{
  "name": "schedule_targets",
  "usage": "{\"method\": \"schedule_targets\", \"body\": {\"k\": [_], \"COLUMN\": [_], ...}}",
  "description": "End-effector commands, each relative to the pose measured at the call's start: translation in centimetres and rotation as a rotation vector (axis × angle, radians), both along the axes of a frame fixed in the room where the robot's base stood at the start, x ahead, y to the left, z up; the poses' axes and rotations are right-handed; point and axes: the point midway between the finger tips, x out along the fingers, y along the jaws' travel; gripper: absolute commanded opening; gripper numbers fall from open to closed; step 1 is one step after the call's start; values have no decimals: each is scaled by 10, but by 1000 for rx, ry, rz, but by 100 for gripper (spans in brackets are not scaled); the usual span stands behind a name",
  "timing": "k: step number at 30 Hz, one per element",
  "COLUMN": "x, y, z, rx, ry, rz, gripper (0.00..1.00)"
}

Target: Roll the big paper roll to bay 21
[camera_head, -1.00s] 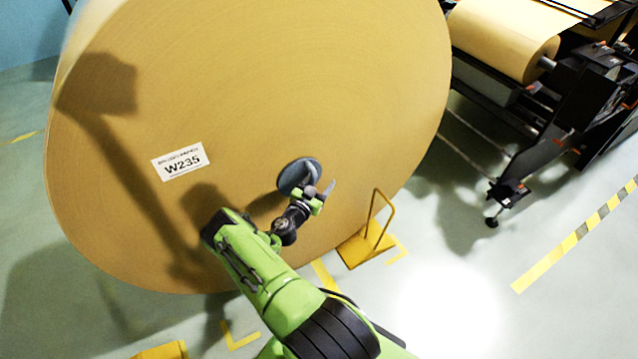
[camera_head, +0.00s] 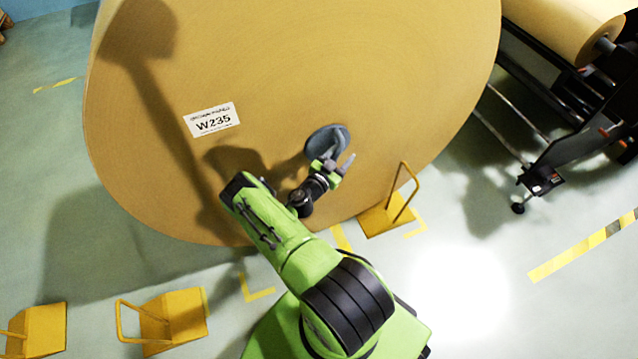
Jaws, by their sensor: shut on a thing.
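The big paper roll (camera_head: 400,70) stands on its rim and fills the upper middle. Its flat brown face is towards me and carries a white label (camera_head: 211,119) reading W235. A grey round core (camera_head: 322,138) shows on the face, right of the label. My gripper (camera_head: 337,166) is at this core and shut on the roll there. The exact contact is too small to make out, and my wrist hides part of it. No bay number is legible in view.
A yellow chock with a loop handle (camera_head: 378,221) stands by the roll's lower right edge. Two more chocks, one (camera_head: 172,317) and another (camera_head: 40,328), are at lower left. A black machine (camera_head: 575,150) carrying a smaller roll (camera_head: 565,25) stands at right. Floor at lower right is clear.

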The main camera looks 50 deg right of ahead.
Motion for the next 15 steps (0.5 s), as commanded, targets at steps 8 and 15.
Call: {"method": "schedule_targets", "body": {"k": [8, 15], "x": [-16, -19], "y": [20, 39], "z": [-4, -5], "rx": [12, 13], "ry": [19, 20], "rz": [-38, -40], "gripper": [50, 70]}}
